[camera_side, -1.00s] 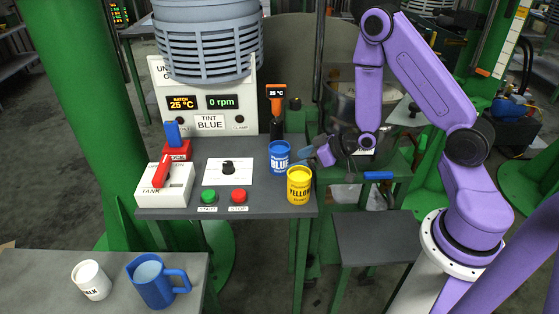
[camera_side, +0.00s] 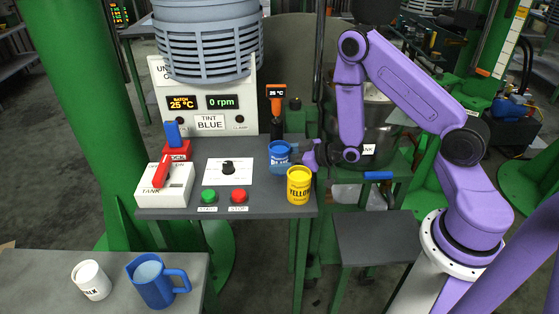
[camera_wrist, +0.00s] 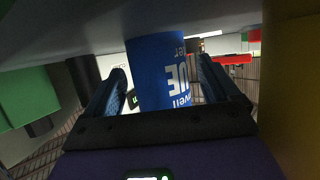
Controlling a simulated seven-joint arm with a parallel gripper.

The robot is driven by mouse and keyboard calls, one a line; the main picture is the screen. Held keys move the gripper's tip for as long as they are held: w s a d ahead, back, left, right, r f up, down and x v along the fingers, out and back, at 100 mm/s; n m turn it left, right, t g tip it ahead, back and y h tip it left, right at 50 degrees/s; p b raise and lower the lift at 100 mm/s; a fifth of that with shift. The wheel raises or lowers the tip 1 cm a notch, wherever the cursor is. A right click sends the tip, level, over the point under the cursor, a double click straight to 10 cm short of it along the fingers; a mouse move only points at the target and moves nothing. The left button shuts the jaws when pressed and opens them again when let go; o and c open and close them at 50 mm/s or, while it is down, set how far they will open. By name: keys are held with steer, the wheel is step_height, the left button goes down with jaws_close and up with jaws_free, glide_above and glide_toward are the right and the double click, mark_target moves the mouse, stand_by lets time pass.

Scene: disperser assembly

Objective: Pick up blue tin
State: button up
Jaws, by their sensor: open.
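The blue tin (camera_side: 279,151) stands upright on the grey panel shelf, behind and left of the yellow tin (camera_side: 299,186). My gripper (camera_side: 288,156) reaches in from the right, its fingers at the tin's sides and partly covering its label. In the wrist view the blue tin (camera_wrist: 163,72) stands between my two open fingers (camera_wrist: 165,85), with its lettering upside down. A gap shows beside each finger, so the jaws are not shut on it.
The yellow tin is close in front of my gripper and fills the right edge in the wrist view (camera_wrist: 290,90). Red and green buttons (camera_side: 223,195) are to the left. A tank (camera_side: 375,125) stands behind my wrist.

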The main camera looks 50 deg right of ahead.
steer(key=shift+x, duration=0.9)
steer(key=c, duration=1.2)
steer(key=shift+r, duration=0.2)
